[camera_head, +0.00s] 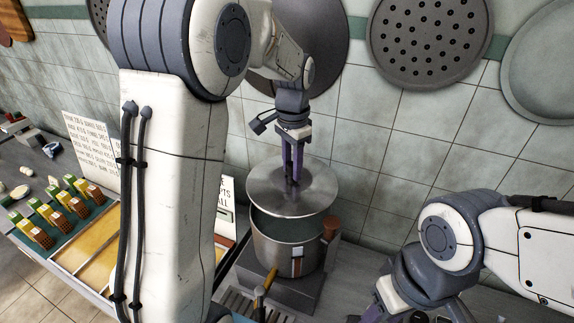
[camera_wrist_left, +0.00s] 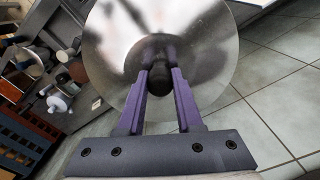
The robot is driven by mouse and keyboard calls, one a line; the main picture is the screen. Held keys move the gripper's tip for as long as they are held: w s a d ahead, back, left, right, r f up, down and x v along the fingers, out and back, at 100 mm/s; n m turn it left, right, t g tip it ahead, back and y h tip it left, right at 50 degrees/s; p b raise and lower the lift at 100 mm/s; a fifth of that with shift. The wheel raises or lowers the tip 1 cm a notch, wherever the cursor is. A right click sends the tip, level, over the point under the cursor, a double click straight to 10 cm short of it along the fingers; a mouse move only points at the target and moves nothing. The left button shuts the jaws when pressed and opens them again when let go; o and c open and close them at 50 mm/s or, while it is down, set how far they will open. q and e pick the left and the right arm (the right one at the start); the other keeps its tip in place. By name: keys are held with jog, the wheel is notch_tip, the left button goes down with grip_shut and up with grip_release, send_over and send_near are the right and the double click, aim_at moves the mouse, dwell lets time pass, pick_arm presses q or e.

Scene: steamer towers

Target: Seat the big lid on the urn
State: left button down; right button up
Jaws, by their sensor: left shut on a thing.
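The big lid (camera_head: 318,190) is a round, shiny metal disc. My left gripper (camera_head: 293,182) is shut on its dark knob and holds it from above. The lid's metal face and dark knob (camera_wrist_left: 160,74) also show in the left wrist view, with the purple fingers (camera_wrist_left: 160,85) on either side of the knob. The urn (camera_head: 272,247) is a metal pot with a brown handle, standing on a dark block. The lid is over the urn's mouth, and a dark gap shows between them at the front. My right arm shows at the lower right, but its fingertips are out of frame.
Round metal plates, one perforated (camera_head: 428,40), are on the tiled wall behind. A written sign (camera_head: 90,143) stands at the left. Several small green-and-brown items stand in rows near a yellow board (camera_head: 80,250). A wooden-handled tool (camera_head: 262,292) is in front of the urn.

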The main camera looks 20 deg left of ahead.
aim_at(291, 182)
pick_arm(q)
jog(key=shift+a+r, duration=0.1)
jog(key=shift+r+p, duration=0.2)
jog(key=shift+p, duration=0.15)
notch_tip(291, 182, down, 4)
jog(key=b, duration=0.3)
jog(key=shift+s, duration=0.1)
jog(key=shift+f+b, duration=0.3)
jog(key=shift+f, duration=0.3)
jog(key=shift+f, duration=0.2)
jog(key=shift+f+b, duration=1)
jog(key=shift+f, duration=0.4)
jog(key=shift+f+b, duration=0.4)
jog(key=shift+f, duration=0.25)
dwell(0.3)
jog(key=c, duration=0.5)
grip_release()
